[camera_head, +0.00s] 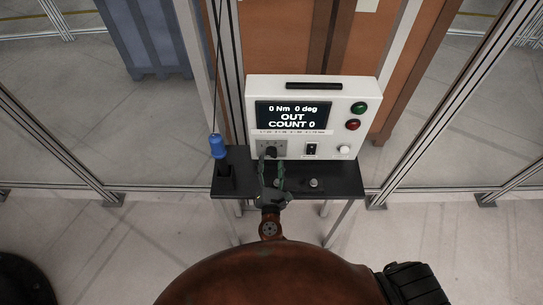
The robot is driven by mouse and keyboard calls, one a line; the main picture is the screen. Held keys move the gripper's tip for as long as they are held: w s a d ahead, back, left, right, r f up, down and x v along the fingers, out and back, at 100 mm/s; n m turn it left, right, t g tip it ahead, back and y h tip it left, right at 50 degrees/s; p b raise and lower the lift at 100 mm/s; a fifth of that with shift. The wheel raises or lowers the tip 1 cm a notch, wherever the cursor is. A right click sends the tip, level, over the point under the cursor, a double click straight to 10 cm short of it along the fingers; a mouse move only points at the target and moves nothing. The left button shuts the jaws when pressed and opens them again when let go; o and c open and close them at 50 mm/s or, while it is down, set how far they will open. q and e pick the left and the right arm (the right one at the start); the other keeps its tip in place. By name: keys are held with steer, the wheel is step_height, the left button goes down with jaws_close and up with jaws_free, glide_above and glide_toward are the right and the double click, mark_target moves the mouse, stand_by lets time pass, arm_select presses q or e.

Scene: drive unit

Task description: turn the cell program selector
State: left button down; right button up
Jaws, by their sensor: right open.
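The cell program selector (270,151) is a small dark knob on a light plate at the lower left of the white control box (365,92). The box's screen (293,116) reads "0 Nm 0 deg", "OUT" and "COUNT 0". My right gripper (271,163) is open in front of the selector, its two fingers pointing at the box. The fingertips partly cover the knob's surroundings, and I cannot tell whether they touch it. My left gripper is not in view.
The box stands on a small black table (345,181). A blue-handled tool (217,147) hangs on a cable at left, over a dark holder. A green button (360,108), a red button (352,125), a black switch (311,149) and a white knob (344,150) are right of the selector.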

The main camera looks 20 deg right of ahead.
mark_target(271, 157)
steer(key=shift+x, duration=2)
steer(key=shift+c, duration=0.5)
steer(key=c, duration=1.1)
steer(key=shift+o, duration=0.2)
